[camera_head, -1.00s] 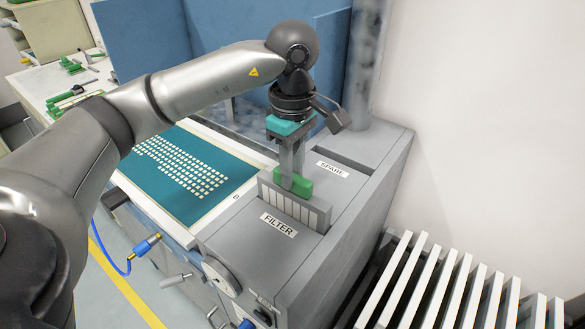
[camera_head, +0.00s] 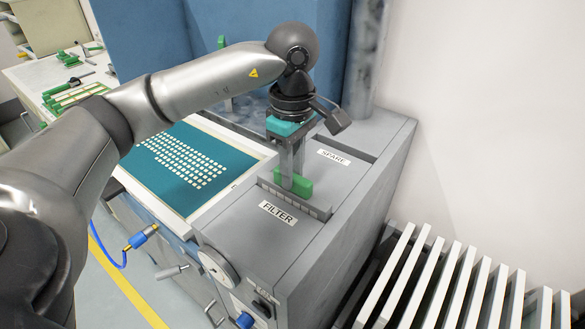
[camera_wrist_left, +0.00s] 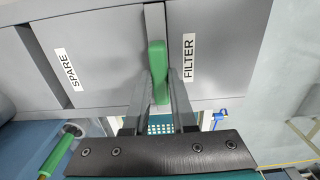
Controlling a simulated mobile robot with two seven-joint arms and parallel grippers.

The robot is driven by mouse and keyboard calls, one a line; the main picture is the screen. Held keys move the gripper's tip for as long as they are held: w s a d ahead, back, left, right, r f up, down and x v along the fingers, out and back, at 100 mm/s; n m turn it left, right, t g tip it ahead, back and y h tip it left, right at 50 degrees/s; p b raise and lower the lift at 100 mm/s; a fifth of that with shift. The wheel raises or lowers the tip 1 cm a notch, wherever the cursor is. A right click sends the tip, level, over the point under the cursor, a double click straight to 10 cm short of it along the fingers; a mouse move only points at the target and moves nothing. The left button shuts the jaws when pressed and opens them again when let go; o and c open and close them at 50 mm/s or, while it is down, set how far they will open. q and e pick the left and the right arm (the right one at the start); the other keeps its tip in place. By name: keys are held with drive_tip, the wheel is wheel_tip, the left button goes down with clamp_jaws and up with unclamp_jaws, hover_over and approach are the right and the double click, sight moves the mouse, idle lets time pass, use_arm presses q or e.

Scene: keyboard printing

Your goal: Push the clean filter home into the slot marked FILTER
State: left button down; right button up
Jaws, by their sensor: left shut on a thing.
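The clean filter (camera_head: 318,210) is a grey ribbed block with a green handle (camera_head: 304,188). It stands in the slot beside the FILTER label (camera_head: 278,213), with only a low top strip showing above the grey housing; the rest is hidden inside. My left gripper (camera_head: 290,184) points down from above and is shut on the green handle. In the left wrist view the green handle (camera_wrist_left: 157,68) sits between my fingers, and the filter's grey top edge (camera_wrist_left: 154,20) lies alongside the FILTER label (camera_wrist_left: 188,57). My right gripper is not in view.
A SPARE label (camera_head: 333,156) marks another recess farther back on the housing (camera_head: 240,225). A teal sheet with pale keys (camera_head: 180,160) lies to the left. A white slatted rack (camera_head: 450,290) stands at lower right. A blue panel (camera_head: 140,40) rises behind.

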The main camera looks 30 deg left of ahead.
use_arm(q)
drive_tip(key=shift+f+b, duration=0.95)
drive_tip(key=shift+f, duration=0.3)
drive_tip(key=c, duration=0.7)
unclamp_jaws()
drive_tip(key=shift+o, duration=0.2)
wheel_tip(320, 180, up, 6)
drive_tip(key=p, duration=0.4)
drive_tip(key=shift+r, duration=0.1)
wheel_tip(320, 180, up, 15)
drive_tip(key=p, duration=0.4)
